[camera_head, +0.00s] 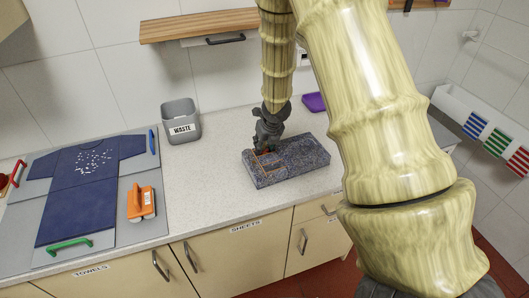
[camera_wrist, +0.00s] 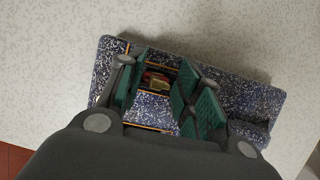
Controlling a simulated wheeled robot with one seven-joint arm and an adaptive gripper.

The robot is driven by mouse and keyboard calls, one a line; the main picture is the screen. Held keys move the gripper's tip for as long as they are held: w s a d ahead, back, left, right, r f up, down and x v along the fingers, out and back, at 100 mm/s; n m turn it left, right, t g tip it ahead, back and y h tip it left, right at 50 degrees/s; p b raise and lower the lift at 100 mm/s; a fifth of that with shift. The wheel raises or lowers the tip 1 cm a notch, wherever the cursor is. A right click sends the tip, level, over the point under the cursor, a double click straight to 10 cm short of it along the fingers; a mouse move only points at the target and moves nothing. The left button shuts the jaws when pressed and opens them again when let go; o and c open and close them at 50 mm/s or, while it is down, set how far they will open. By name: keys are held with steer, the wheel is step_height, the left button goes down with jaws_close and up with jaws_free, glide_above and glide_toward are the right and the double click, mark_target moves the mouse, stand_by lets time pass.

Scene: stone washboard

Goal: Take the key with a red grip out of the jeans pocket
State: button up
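A dark blue, white-speckled block with orange stitch lines, which looks like the folded jeans, lies on the counter in the head view (camera_head: 307,163) and fills the middle of the wrist view (camera_wrist: 235,85). A small red and brass-coloured item, which seems to be the key (camera_wrist: 156,80), shows at the stitched pocket area. My gripper (camera_wrist: 160,92) points down over it with its green-padded fingers apart, one on each side of the item. In the head view my gripper (camera_head: 264,146) is at the left part of the jeans. Whether the fingers touch the cloth I cannot tell.
A grey waste bin (camera_head: 180,122) stands at the back, left of the jeans. A purple item (camera_head: 314,102) is behind. Counter around the jeans is clear.

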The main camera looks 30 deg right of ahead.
jaws_close()
steer(key=shift+r, duration=0.15)
